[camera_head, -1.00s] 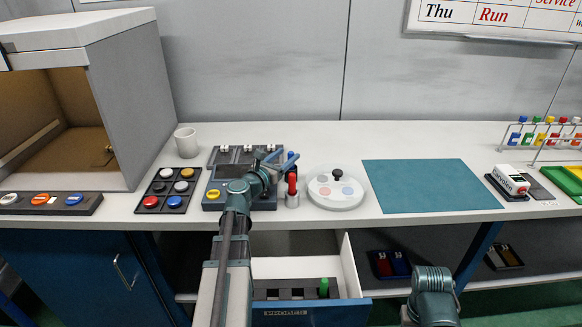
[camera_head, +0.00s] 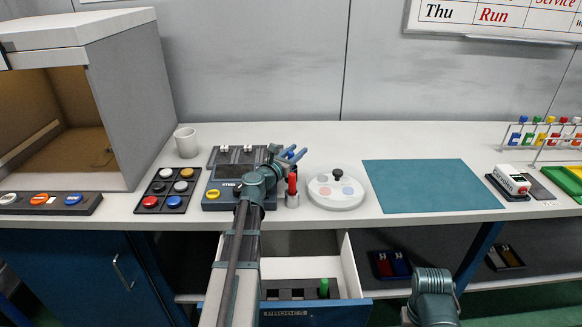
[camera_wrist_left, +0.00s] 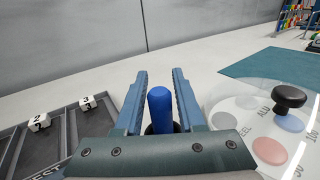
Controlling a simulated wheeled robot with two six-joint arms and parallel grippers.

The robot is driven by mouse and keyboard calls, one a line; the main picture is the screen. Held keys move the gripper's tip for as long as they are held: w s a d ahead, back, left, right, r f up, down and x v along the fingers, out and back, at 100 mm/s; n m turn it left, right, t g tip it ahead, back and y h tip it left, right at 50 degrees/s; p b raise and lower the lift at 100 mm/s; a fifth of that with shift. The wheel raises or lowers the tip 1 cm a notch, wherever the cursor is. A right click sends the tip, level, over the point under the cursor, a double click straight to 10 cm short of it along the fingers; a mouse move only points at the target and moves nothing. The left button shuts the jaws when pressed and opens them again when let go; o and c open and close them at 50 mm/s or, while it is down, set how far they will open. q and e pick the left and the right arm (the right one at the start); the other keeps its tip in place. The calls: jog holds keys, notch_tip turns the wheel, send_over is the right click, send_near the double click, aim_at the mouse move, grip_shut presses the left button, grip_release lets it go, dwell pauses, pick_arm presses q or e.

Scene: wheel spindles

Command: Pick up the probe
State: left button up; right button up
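A blue probe handle (camera_wrist_left: 160,108) stands upright in the left wrist view, between the two fingers of my left gripper (camera_wrist_left: 155,92), with gaps on both sides. The gripper is open. In the head view my left gripper (camera_head: 294,154) is above and behind a red probe (camera_head: 292,184), which stands in a small grey holder (camera_head: 292,200) on the bench; the blue one is mostly hidden there by the fingers. A green probe (camera_head: 324,287) stands in a dark rack in the open drawer (camera_head: 345,265). My right gripper's fingers are out of view.
A grey tester (camera_head: 213,195) stands left of the holder, and a round white dial plate (camera_head: 336,197) with a black knob is close on its right. A white mug (camera_head: 186,143) stands further left. A teal mat (camera_head: 430,186) lies clear to the right.

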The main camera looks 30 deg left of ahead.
pick_arm(q)
grip_shut()
jog(key=shift+r, duration=0.1)
notch_tip(320, 180, up, 10)
jog(key=p, duration=1)
jog(key=shift+r, duration=0.1)
